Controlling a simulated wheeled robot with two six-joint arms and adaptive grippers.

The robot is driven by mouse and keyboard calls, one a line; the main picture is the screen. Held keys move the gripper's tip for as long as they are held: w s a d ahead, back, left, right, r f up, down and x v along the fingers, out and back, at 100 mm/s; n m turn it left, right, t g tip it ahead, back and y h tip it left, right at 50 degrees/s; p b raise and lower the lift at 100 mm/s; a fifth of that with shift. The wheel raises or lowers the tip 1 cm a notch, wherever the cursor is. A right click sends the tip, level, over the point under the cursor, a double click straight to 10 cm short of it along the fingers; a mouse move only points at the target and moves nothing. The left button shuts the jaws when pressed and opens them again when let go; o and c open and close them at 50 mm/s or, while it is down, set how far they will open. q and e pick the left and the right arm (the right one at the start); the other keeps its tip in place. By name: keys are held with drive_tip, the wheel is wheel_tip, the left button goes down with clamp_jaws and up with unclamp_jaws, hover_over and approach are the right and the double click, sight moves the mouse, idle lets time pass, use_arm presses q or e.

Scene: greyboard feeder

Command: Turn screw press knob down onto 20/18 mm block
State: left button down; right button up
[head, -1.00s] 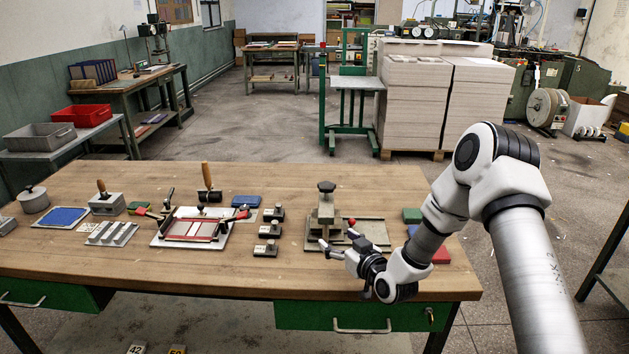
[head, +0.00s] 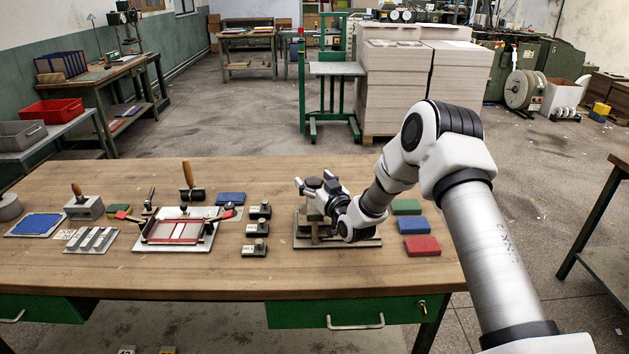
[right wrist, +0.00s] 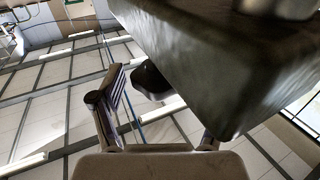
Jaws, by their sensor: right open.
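The screw press (head: 301,226) stands on its base plate at the right of the bench, partly hidden by my right arm. Its dark round knob (head: 314,184) is on top. My right gripper (head: 313,181) is open at knob height, with its fingers on either side of the knob in the head view. In the right wrist view the dark knob (right wrist: 151,80) shows beyond the open fingers, partly covered by a large grey block-like part (right wrist: 215,55) of the press. Contact cannot be told. I cannot make out the 20/18 mm block. My left gripper is not in view.
Several small knobbed blocks (head: 256,228) stand left of the press. A framed fixture (head: 180,231) lies further left. Green, blue and red pads (head: 421,245) lie to the right, beside my forearm. The bench's front strip is clear.

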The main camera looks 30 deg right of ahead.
drive_tip(key=shift+w+f, duration=0.1)
drive_tip(key=c, duration=1.2)
drive_tip(key=shift+h, duration=0.3)
drive_tip(key=shift+a+f+m+g+h+b, duration=0.1)
drive_tip(key=shift+m+g+h+b, duration=0.2)
drive_tip(key=shift+m+h+b, duration=0.6)
drive_tip(key=m+g+h, duration=0.1)
drive_tip(key=m+h, duration=0.1)
drive_tip(key=h, duration=0.2)
drive_tip(key=shift+m+b, duration=0.3)
drive_tip(key=shift+b, duration=0.1)
drive_tip(key=m+g+h+b, duration=0.1)
drive_tip(key=m+g+h, duration=0.4)
drive_tip(key=g+h, duration=0.1)
drive_tip(key=m+g+h+b, duration=0.1)
drive_tip(key=m+g+h, duration=0.1)
drive_tip(key=m+g, duration=0.1)
drive_tip(key=shift+g, duration=0.7)
drive_tip(key=shift+m+g+h+b, duration=0.3)
drive_tip(key=shift+m+g+h, duration=0.1)
drive_tip(key=shift+m+g, duration=0.3)
